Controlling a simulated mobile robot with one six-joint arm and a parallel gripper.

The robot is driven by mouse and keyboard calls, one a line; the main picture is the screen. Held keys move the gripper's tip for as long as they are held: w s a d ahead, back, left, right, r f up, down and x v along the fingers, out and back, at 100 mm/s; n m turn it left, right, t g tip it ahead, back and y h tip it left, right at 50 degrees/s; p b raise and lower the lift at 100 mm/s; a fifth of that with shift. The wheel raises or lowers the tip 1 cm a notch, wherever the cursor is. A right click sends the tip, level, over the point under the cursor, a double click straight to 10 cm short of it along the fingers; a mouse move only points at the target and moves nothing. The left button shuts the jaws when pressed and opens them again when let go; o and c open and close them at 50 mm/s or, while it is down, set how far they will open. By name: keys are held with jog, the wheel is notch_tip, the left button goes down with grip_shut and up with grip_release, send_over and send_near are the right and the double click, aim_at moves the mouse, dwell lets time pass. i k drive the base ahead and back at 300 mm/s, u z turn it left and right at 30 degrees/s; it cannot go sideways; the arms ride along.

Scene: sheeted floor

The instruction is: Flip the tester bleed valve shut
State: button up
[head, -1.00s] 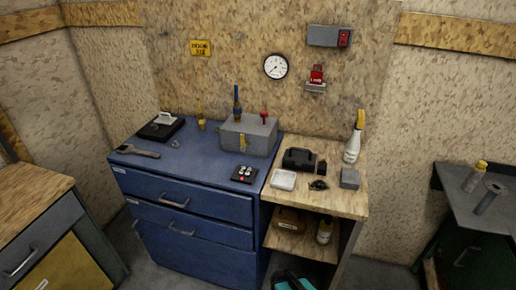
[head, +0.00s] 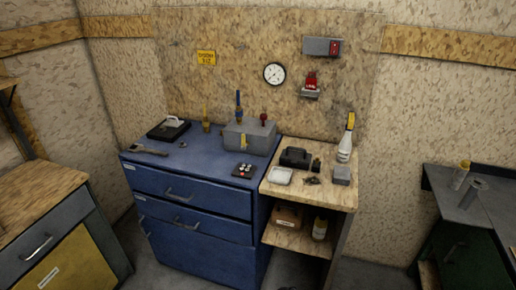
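A grey tester box (head: 262,140) sits at the back right of the blue cabinet top. A small yellow lever (head: 243,141) is on its front face and looks roughly upright. A red-topped knob (head: 263,118) stands on top at the right. A blue and brass fitting (head: 239,106) rises at the box's left. I cannot tell for certain which of these is the bleed valve, or whether it is open. My gripper is not in view.
The blue cabinet (head: 190,203) also bears a wrench (head: 149,151), a black case (head: 169,129), a brass fitting (head: 206,118) and a small button panel (head: 244,171). A wooden shelf unit (head: 325,192) with a spray bottle (head: 346,140) adjoins it. A bench (head: 45,205) stands left.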

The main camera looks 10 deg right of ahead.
aim_at(244, 146)
jog(key=k, duration=0.35)
jog(key=u, duration=0.15)
jog(key=i, duration=0.9)
jog(key=z, duration=1.3)
jog(key=k, duration=0.1)
jog(key=u, duration=2.85)
